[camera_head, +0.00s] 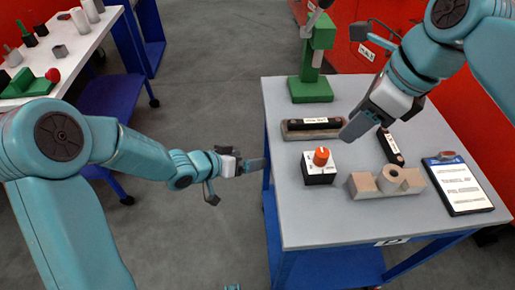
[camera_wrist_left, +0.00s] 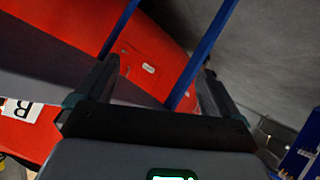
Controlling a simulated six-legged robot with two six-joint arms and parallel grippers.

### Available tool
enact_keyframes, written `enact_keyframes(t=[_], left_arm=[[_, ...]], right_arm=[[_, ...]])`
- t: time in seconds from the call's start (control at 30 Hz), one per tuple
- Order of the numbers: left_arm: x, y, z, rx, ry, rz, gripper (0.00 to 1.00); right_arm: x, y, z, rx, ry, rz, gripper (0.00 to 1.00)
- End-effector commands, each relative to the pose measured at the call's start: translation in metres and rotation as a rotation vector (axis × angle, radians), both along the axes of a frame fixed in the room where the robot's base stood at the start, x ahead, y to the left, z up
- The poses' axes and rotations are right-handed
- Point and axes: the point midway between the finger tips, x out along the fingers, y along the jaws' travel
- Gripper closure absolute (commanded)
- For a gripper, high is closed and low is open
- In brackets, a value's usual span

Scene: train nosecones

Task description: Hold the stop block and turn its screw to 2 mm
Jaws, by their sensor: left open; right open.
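A small block with a white top and dark sides (camera_head: 320,174) stands upright on the grey table (camera_head: 300,222). An orange knob (camera_head: 321,156) sits on its top; these look like the stop block and its screw. I cannot read the setting. My left gripper (camera_head: 242,176) is open and empty, left of the block and just off the table's left edge. In the left wrist view, the left gripper (camera_wrist_left: 157,72) has its two fingers wide apart with nothing between them. My right gripper (camera_head: 358,124) is above the table, behind and right of the block, apart from it; it is open.
A beige block with a round hollow piece (camera_head: 391,179) stands right of the stop block. Behind are a labelled dark bar in a tray (camera_head: 311,128) and a green press (camera_head: 312,75). A second dark bar (camera_head: 391,147) and a clipboard (camera_head: 458,187) lie right. The table's front-left is clear.

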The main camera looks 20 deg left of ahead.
Motion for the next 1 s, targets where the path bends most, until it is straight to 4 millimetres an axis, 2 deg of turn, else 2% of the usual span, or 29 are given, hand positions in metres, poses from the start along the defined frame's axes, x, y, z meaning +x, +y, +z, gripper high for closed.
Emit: enact_keyframes(t=[0.03, 0.1, 0.17, 0.2, 0.3, 0.4, 0.5, 0.6, 0.83, 1.0], left_arm=[[0.010, 0.012, 0.035, 0.021, -0.089, -0.023, 0.04], [0.014, 0.019, 0.079, 0.052, -0.195, -0.088, 0.04], [0.007, 0.005, 0.106, 0.068, -0.270, -0.193, 0.04], [-0.003, -0.008, 0.120, 0.073, -0.310, -0.279, 0.04], [-0.030, -0.036, 0.145, 0.091, -0.380, -0.477, 0.04], [-0.057, -0.053, 0.158, 0.111, -0.412, -0.631, 0.04], [-0.076, -0.062, 0.164, 0.129, -0.420, -0.733, 0.04], [-0.086, -0.065, 0.166, 0.141, -0.421, -0.784, 0.04], [-0.087, -0.071, 0.163, 0.142, -0.420, -0.802, 0.04], [-0.078, -0.094, 0.153, 0.141, -0.419, -0.804, 0.04]], right_arm=[[0.001, 0.000, 0.000, 0.000, 0.000, 0.000, 0.57], [0.001, 0.000, 0.000, 0.000, 0.000, 0.000, 0.57], [0.001, 0.000, 0.000, 0.000, 0.000, 0.000, 0.57], [0.002, 0.000, 0.000, 0.000, 0.000, 0.000, 0.57], [0.002, 0.000, 0.000, 0.000, 0.000, 0.000, 0.57], [0.002, 0.000, 0.000, 0.000, 0.000, 0.000, 0.57], [0.002, 0.000, 0.000, 0.000, 0.000, 0.000, 0.57], [0.002, 0.000, 0.000, 0.000, 0.000, 0.000, 0.57], [0.002, 0.000, 0.000, 0.000, 0.000, 0.000, 0.57], [0.002, 0.000, 0.000, 0.000, 0.000, 0.000, 0.57]])
